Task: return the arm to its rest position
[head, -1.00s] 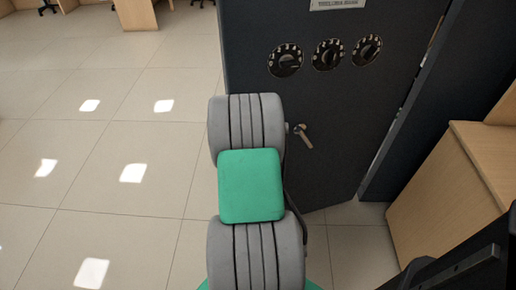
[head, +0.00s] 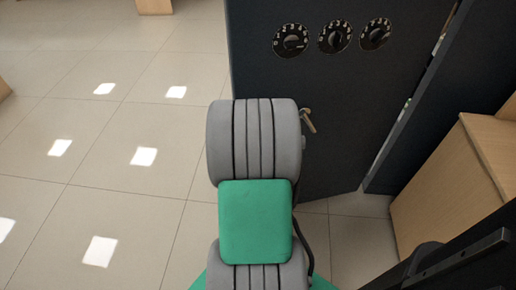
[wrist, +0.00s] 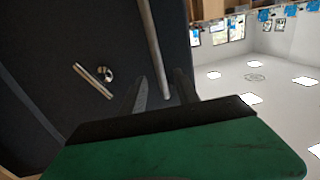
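My arm shows in the head view as grey ribbed links with a green joint cover; the gripper is hidden behind it there. In the wrist view my gripper (wrist: 162,92) has two dark fingers standing apart, beyond the green and black wrist housing. A pale rod shows between them in the picture; I cannot tell whether it touches either finger. A dark door (head: 350,90) with three dials stands in front of the arm. Its metal lever handle (head: 308,121) is just right of the upper link, and also shows left of the fingers in the wrist view (wrist: 92,81).
A wooden cabinet (head: 450,185) stands at the right. A dark upright panel (head: 425,120) stands between it and the door. Open tiled floor (head: 110,190) lies to the left. The wrist view shows bright floor and a wall with blue notices at the right.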

